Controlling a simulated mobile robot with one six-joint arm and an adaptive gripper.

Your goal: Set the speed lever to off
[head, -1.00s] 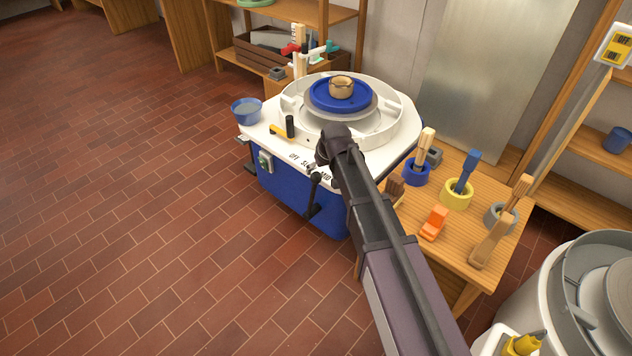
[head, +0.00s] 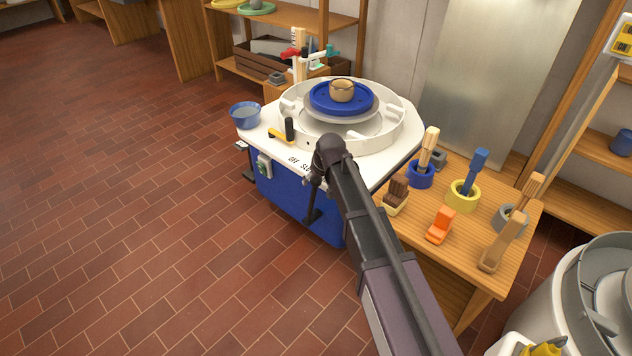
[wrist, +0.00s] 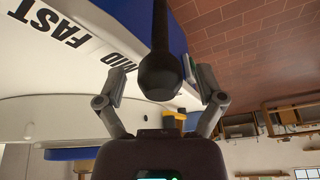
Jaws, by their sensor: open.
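The blue and white pottery wheel (head: 290,195) stands at the middle of the head view. The speed lever (wrist: 160,75) is a black rod with a rounded knob. In the wrist view it comes down from the top edge beside the blue side. Its knob is between the spread fingers of my gripper (wrist: 160,82), with gaps on both sides. Printed words MID (wrist: 127,70) and FAST (wrist: 72,38) show left of the lever. In the head view OFF (head: 294,160) and part of SLOW are readable; my arm hides the rest. Which mark the lever is at, I cannot tell.
A blue bowl (head: 246,115) and a yellow-handled tool (head: 278,134) are on the wheel's left side. A wooden table (head: 462,262) with brushes and tools in cups stands to the right. The tiled floor (head: 130,230) at left is clear.

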